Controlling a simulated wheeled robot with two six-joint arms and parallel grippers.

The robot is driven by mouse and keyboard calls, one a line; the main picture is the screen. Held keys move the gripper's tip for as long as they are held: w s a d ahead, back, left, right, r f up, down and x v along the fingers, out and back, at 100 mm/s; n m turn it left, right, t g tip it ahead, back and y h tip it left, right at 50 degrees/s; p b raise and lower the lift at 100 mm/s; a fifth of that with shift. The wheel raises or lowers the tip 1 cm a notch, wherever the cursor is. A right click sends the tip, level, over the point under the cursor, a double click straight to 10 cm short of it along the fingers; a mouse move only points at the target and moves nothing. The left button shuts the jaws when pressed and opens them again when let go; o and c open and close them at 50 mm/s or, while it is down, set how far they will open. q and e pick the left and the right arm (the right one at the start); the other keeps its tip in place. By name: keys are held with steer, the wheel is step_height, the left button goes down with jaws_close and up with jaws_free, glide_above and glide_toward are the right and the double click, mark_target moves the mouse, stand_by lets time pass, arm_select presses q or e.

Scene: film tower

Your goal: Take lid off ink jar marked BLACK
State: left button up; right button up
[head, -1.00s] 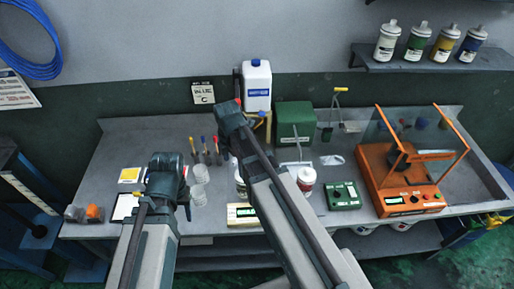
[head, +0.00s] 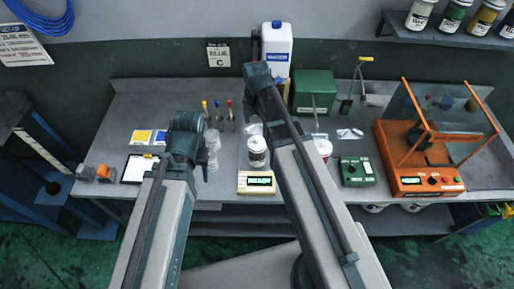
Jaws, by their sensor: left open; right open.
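A small white-lidded jar with a dark label (head: 257,151) stands upright on the bench between my arms; its lettering is too small to read. A second jar with a red and white body (head: 324,148) is partly hidden behind my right arm. My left gripper (head: 203,166) is open and empty, pointing down left of the white-lidded jar, in front of some clear cups. My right gripper (head: 257,76) is open, raised over the back of the bench beyond the white-lidded jar; its fingers are mostly hidden.
A white bottle (head: 276,48), a green box (head: 314,92), a green control box (head: 356,171) and an orange machine (head: 420,150) occupy the back and right.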

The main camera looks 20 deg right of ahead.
mark_target(257, 138)
arm_select(q)
steer(key=shift+f+b, duration=0.95)
steer(key=shift+f, duration=0.55)
arm_select(e)
steer(key=shift+f, duration=1.5)
step_height(257, 138, down, 5)
steer(key=b, duration=0.5)
steer(key=shift+d+f, duration=0.15)
arm_select(q)
step_height(257, 138, down, 5)
steer(key=shift+f, duration=0.1)
arm_select(e)
steer(key=shift+c, duration=0.2)
steer(key=c, duration=1)
steer(key=shift+c, duration=0.2)
